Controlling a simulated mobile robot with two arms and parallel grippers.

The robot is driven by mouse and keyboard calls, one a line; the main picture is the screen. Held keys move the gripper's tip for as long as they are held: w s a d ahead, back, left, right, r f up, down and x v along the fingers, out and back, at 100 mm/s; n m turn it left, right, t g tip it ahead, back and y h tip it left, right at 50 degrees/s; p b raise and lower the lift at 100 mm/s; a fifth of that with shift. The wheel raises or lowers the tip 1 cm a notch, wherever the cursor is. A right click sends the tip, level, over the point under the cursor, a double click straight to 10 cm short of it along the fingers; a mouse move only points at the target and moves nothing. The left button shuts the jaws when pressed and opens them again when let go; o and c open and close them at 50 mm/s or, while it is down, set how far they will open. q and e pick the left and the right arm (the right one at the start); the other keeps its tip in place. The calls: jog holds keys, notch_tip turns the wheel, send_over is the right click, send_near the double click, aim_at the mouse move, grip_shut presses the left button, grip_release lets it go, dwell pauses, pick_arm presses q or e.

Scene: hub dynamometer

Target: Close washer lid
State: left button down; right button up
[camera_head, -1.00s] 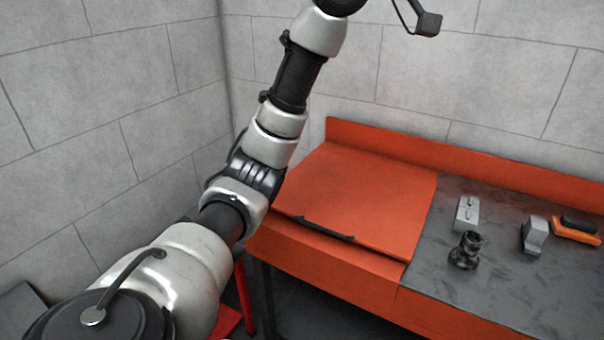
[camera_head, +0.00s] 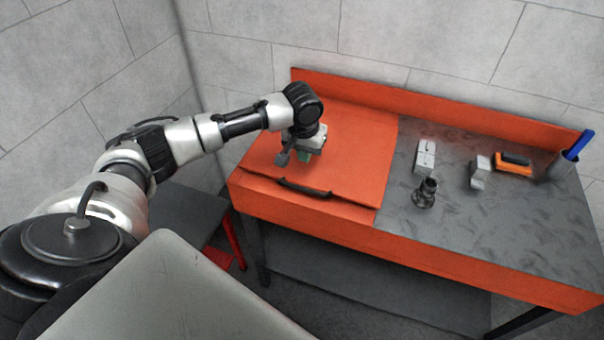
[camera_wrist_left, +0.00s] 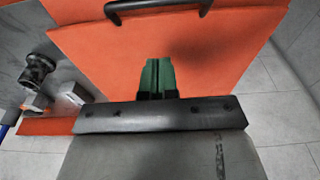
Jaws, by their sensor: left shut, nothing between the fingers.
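The washer (camera_head: 420,258) is an orange bench-like unit with a raised back rim. Its orange lid (camera_head: 352,155) lies down over the left part, looking flat or nearly so; I cannot tell whether its front edge has a small gap. A black handle (camera_head: 304,188) is along the lid's front edge, and it also shows in the wrist view (camera_wrist_left: 155,5). My left gripper (camera_head: 304,157) hangs over the lid behind the handle, pointing down. Its green fingers (camera_wrist_left: 158,76) are shut together and empty; whether they touch the lid is unclear. My right gripper is out of view.
On the dark worktop (camera_head: 450,220) right of the lid are a black fitting (camera_head: 426,193), grey blocks (camera_head: 425,157), an orange-and-black tool (camera_head: 513,163) and a blue-handled item in a cup (camera_head: 577,147). Grey walls stand behind and left.

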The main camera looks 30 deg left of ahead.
pick_arm(q)
jog(key=f, duration=0.2)
jog(key=s+f+p, duration=0.1)
jog(key=f, duration=0.2)
jog(key=f+p, duration=0.1)
jog(key=f, duration=0.1)
jog(key=shift+s+d+f, duration=0.1)
jog(key=shift+s+f, duration=0.25)
jog(key=shift+f, duration=0.1)
